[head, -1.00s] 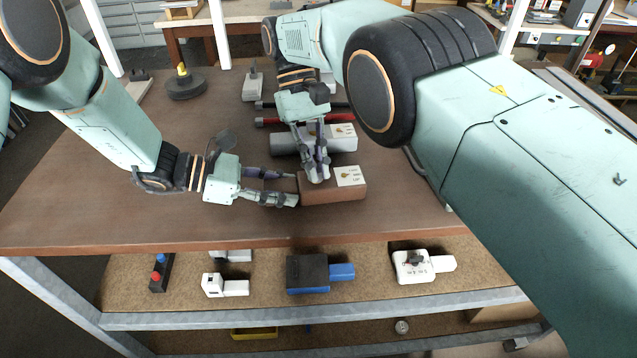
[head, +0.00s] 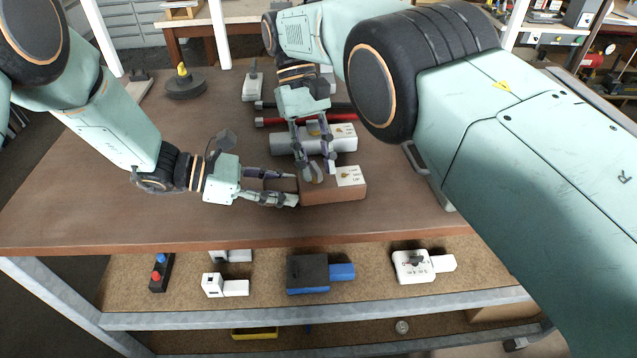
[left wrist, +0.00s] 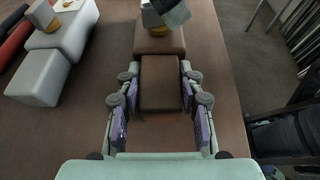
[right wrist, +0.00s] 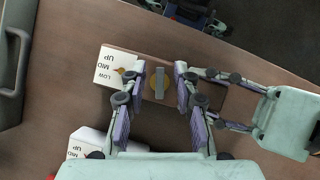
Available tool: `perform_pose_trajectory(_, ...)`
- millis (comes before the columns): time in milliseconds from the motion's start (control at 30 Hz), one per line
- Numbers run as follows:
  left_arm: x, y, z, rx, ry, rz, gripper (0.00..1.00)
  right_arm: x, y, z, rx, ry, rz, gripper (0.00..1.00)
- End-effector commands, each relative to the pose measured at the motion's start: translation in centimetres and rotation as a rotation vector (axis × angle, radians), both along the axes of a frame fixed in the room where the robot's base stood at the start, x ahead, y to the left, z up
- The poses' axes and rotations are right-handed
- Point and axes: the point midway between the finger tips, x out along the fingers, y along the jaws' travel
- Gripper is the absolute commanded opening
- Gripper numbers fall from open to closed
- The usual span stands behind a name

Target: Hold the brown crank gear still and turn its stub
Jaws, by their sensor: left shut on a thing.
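The brown crank gear (head: 340,194) is a brown block on the table with a white label marked UP, MID, LOW. Its narrower end (left wrist: 160,85) sits between my left gripper's fingers in the left wrist view. My left gripper (head: 297,188) is shut on that end from the left. The stub (right wrist: 158,85) is a grey bar on a yellowish round base on the block's top. My right gripper (right wrist: 163,70) is open above the block, with one finger on each side of the stub and gaps showing between.
A grey block with a similar label (head: 345,138) lies just behind the brown one. Red and black bars (head: 265,122) lie farther back. A dark round weight (head: 185,86) stands back left. The table's left front is clear; a lower shelf holds several devices.

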Motion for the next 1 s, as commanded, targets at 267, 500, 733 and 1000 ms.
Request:
perform_pose_trajectory(267,-0.1,0.0,-0.2,0.004,0.002,-0.001,0.0,0.0,0.0,2.5,0.0,-0.001,0.001,0.3)
perform_pose_trajectory(500,-0.1,0.0,-0.2,0.004,0.002,-0.001,0.0,0.0,0.0,4.5,0.0,-0.001,0.001,0.3)
perform_pose_trajectory(733,-0.1,0.0,-0.2,0.004,0.002,-0.001,0.0,0.0,0.0,5.2,0.0,0.0,0.001,0.3)
perform_pose_trajectory(1000,-0.1,0.0,-0.2,0.004,0.002,-0.001,0.0,0.0,0.0,5.7,0.001,-0.002,0.0,0.3)
